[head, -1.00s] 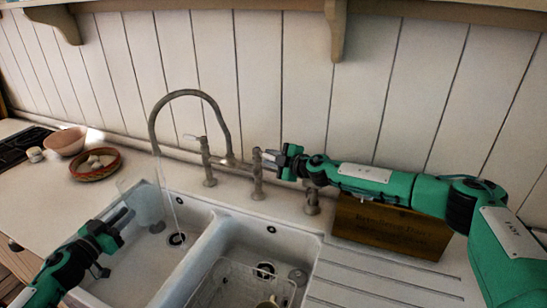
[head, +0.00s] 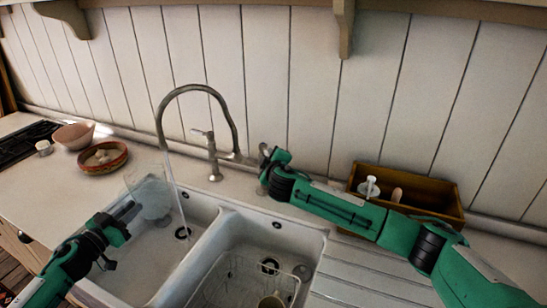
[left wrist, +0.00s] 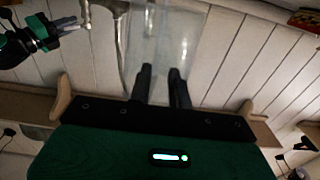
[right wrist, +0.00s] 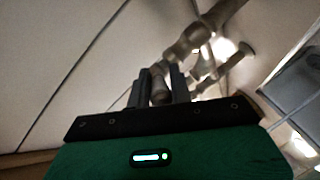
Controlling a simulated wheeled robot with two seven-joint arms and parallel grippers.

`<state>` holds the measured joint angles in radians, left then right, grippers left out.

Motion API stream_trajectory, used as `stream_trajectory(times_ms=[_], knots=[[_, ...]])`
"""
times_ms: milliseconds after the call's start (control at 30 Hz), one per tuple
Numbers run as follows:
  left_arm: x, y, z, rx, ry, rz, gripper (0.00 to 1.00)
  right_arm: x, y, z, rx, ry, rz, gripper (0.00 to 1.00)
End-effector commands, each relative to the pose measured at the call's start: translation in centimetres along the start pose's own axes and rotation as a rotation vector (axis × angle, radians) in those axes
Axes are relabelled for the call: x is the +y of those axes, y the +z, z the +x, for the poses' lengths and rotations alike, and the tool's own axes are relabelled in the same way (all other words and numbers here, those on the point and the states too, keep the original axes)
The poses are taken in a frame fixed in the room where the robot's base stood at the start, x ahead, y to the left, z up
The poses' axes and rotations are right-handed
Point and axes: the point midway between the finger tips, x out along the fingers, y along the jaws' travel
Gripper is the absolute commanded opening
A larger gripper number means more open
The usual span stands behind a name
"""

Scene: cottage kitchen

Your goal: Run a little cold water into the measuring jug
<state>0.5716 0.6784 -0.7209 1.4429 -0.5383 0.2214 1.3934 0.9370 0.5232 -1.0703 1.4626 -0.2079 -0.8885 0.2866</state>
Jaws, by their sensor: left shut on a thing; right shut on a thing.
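The clear measuring jug (head: 150,198) is over the left sink basin. My left gripper (head: 130,211) is shut on it; the left wrist view shows the jug (left wrist: 165,45) between the fingers (left wrist: 163,85). The tap (head: 207,87) has an arched spout, and a thin stream of water (head: 174,180) falls from it by the jug's right side. I cannot tell whether it enters the jug. My right gripper (head: 266,157) is shut on the tap's right handle, with the handle (right wrist: 160,92) between its fingers in the right wrist view. The tap's left handle (head: 202,133) is free.
The right basin (head: 252,228) holds a wire rack (head: 225,283) with a cup. A wooden box (head: 437,203) with a bottle stands behind the draining board. A pink bowl (head: 74,135) and a red-rimmed dish (head: 122,157) sit on the left counter.

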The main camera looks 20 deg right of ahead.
Motion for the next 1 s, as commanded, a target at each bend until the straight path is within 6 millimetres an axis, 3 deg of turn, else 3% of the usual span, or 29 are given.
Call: stream_trajectory(times_ms=[33, 433, 1000], knots=[[0.0, -0.1, 0.0, 0.001, 0.000, 0.000, 0.00, -0.3, -0.9, -0.2, -0.013, 0.012, 0.013, 0.00], [0.0, -0.1, 0.0, 0.001, 0.000, 0.000, 0.00, -0.7, -1.9, -0.1, -0.192, 0.128, 0.060, 0.00], [0.0, -0.1, 0.0, 0.001, 0.000, 0.000, 0.00, -0.6, -2.1, -0.1, -0.231, 0.155, 0.069, 0.00]])
